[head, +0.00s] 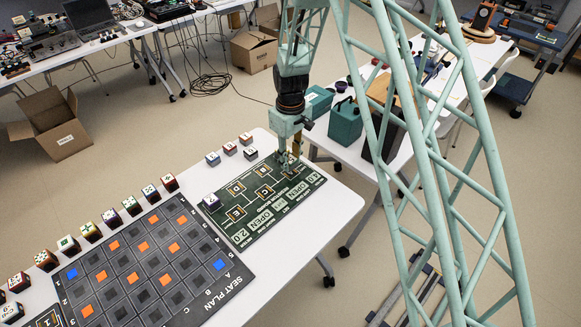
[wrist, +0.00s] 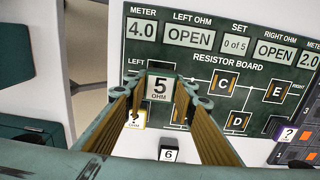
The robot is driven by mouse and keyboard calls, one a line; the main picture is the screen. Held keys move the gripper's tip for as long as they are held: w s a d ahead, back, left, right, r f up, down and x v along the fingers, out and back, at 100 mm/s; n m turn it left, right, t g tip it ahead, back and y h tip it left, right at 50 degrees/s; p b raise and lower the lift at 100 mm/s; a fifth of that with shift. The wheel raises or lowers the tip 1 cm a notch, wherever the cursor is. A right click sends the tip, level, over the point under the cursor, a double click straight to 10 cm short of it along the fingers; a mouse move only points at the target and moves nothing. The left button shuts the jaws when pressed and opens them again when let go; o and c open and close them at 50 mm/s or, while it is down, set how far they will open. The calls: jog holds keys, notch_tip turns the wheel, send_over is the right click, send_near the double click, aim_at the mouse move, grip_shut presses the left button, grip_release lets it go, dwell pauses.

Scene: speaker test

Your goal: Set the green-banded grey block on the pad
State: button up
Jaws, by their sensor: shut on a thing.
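My gripper (head: 290,163) is over the far right part of the green resistor board (head: 262,226). In the wrist view its two fingers (wrist: 160,92) are closed on a grey block (wrist: 160,87) with a white top label reading 5 OHM. Gold-outlined lettered squares C, D and E show on the board (wrist: 210,62). Which square is the pad is not clear. Whether the held block touches the board cannot be told.
A purple block (head: 212,202) sits at the board's left end. The seat plan mat (head: 215,290) lies left. White table is clear at right.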

aim_at(291, 159)
jog(key=shift+f+b, duration=0.3)
jog(key=shift+f, duration=1.45)
jog(key=shift+f, duration=0.1)
jog(key=o, duration=0.8)
jog(key=shift+o, duration=0.2)
notch_tip(291, 159, up, 12)
jog(key=shift+f+p, duration=0.1)
jog(key=shift+p, duration=0.65)
jog(key=shift+r, duration=0.25)
